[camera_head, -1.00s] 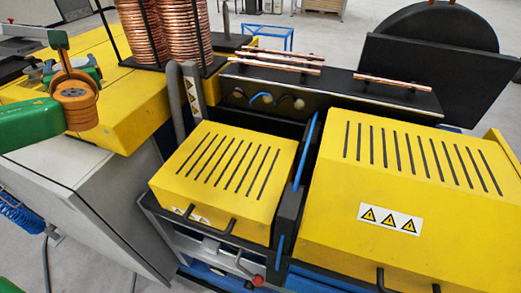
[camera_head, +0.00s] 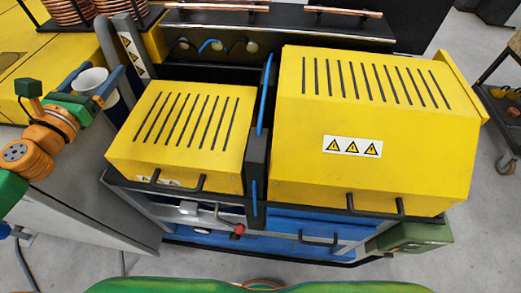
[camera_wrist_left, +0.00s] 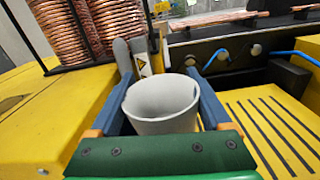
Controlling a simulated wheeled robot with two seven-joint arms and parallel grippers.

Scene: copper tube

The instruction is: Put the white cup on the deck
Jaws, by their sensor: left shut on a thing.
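The white cup (camera_head: 91,80) is held between the blue fingers of my left gripper (camera_head: 96,82), at the left of the head view. In the left wrist view the cup (camera_wrist_left: 160,104) looks upright and open at the top, with a finger on each side. My left gripper is shut on it, beside the left edge of the smaller yellow slotted cover (camera_head: 182,125). Which surface is the deck is not clear from the pictures. My right gripper is out of view.
A larger yellow slotted cover (camera_head: 375,130) stands to the right. A grey post with warning signs (camera_head: 132,45) rises just right of the cup. Copper coils (camera_wrist_left: 104,28) and a black shelf with copper tubes (camera_head: 280,20) lie behind. Both cover tops are clear.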

